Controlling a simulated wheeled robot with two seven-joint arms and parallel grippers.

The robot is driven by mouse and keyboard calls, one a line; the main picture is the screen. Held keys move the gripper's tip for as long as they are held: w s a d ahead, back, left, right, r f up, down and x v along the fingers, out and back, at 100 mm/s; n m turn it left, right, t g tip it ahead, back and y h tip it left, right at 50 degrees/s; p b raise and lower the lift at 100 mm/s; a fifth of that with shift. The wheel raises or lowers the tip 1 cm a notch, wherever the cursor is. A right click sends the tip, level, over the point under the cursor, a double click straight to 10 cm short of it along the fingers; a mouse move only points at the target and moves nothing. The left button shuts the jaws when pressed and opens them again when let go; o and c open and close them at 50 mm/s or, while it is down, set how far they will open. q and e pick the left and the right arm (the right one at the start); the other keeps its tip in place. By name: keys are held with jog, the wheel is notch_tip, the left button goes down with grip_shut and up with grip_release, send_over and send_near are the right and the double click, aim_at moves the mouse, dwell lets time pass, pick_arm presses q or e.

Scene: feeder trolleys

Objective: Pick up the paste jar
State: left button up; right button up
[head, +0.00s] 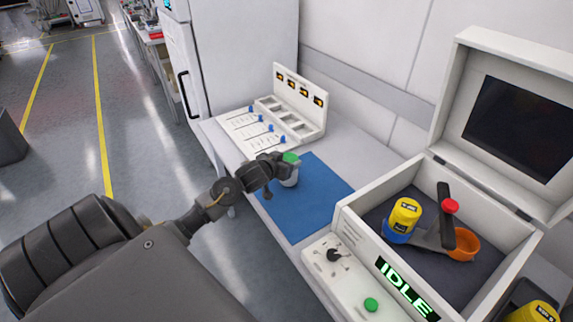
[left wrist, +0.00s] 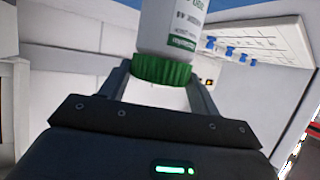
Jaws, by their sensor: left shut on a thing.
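The paste jar, white with a green lid (head: 291,158), is at the far left corner of the blue mat (head: 308,205). My left gripper (head: 284,168) is shut on it near the lid. The head view does not clearly show whether the jar's base touches the mat. In the left wrist view the ribbed green lid (left wrist: 163,70) sits between the fingers of my left gripper (left wrist: 160,85), and the white labelled body (left wrist: 175,28) extends beyond them. My right gripper is not in view.
An open white machine (head: 345,218) with an IDLE display stands to the right. Inside are a yellow jar (head: 404,212) in a blue cup and an orange cup (head: 466,245). A white rack (head: 300,105) and a card with blue clips (head: 240,128) lie behind the mat.

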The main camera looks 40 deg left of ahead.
pick_arm(q)
notch_tip(320, 180, up, 2)
jog(key=shift+r, duration=0.1)
jog(key=s+d+r+p, duration=0.2)
jog(key=s+d+r, duration=0.4)
jog(key=s+r, duration=0.4)
jog(key=shift+s+d, duration=0.4)
jog(key=shift+s, duration=0.75)
